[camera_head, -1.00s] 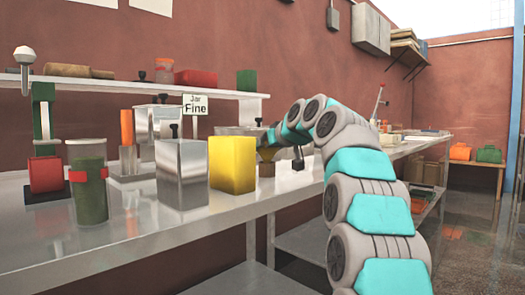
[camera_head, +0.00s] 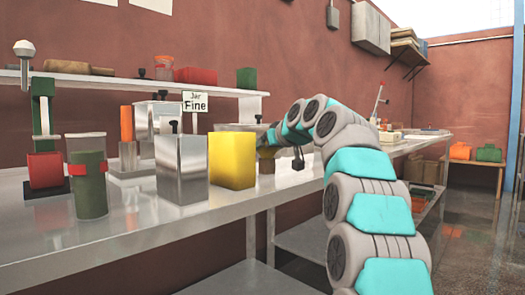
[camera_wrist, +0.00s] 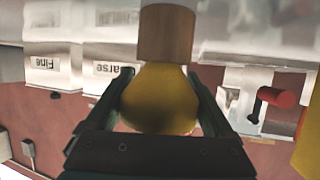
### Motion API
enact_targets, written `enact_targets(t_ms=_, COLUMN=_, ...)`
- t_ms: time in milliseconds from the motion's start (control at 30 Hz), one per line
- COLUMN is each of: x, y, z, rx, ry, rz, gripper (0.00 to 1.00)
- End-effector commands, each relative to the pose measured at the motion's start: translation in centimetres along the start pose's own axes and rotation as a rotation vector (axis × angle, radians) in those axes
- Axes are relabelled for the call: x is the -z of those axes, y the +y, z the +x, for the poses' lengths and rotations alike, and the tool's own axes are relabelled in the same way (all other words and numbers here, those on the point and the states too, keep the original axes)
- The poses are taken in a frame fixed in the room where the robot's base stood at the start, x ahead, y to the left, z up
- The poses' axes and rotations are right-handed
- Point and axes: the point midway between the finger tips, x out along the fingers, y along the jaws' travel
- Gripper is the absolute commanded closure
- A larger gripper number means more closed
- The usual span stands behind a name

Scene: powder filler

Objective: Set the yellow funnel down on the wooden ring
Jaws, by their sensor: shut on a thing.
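The yellow funnel (camera_wrist: 158,98) sits between the two fingers of my gripper (camera_wrist: 161,92) in the wrist view, with my gripper shut on it. The brown wooden ring (camera_wrist: 165,35) meets the funnel's edge in that upside-down view. I cannot tell whether they touch or a small gap is left. In the head view my gripper is at the bench behind the yellow block and mostly hidden by it and by my arm.
A yellow block (camera_head: 232,161) and a shiny metal block (camera_head: 181,168) stand close left of my gripper. A "Jar Fine" sign (camera_head: 195,102) stands behind them. Bins labelled Fine (camera_wrist: 50,65) and Coarse (camera_wrist: 110,70) show in the wrist view.

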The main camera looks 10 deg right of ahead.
Motion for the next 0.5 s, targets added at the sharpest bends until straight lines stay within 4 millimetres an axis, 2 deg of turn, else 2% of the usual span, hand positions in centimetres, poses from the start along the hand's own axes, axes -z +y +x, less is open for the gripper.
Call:
enact_targets(t_ms=200, x=-0.03, y=0.0, z=0.01, rx=0.0, ry=0.0, rz=0.0, gripper=0.68)
enact_targets(t_ms=233, x=-0.03, y=0.01, z=0.01, rx=0.0, ry=0.0, rz=0.0, gripper=0.12)
enact_targets(t_ms=333, x=-0.03, y=0.0, z=0.01, rx=0.0, ry=0.0, rz=0.0, gripper=0.0)
enact_targets(t_ms=500, x=-0.03, y=0.0, z=0.01, rx=0.0, ry=0.0, rz=0.0, gripper=0.0)
